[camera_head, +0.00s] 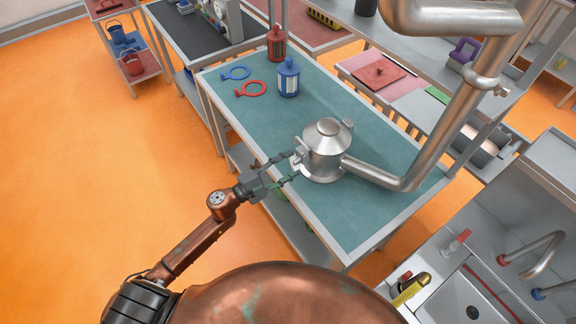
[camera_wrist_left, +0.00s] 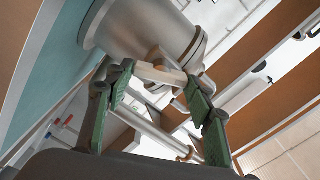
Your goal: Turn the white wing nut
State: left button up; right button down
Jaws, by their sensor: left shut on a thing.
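The white wing nut (camera_wrist_left: 162,73) is on the side of a silver metal vessel (camera_head: 326,158) with a domed lid, which stands on the teal table top. In the head view the wing nut (camera_head: 299,147) is small, on the vessel's left side. My left gripper (camera_head: 288,167) reaches it from the left. In the left wrist view the green-padded fingers of my left gripper (camera_wrist_left: 163,78) are shut on the wing nut, one finger at each end. My right gripper is not in view.
A thick silver pipe (camera_head: 450,120) runs from the vessel's right side and rises over the table. The left-middle table top is clear.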

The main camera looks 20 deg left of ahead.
pick_arm(q)
jog(key=shift+f+m+b, duration=0.2)
jog(key=shift+m+b, duration=2.9)
jog(key=shift+m, duration=4.5)
jog(key=shift+a, duration=0.1)
jog(key=o, duration=1.2)
jog(key=shift+c, duration=0.2)
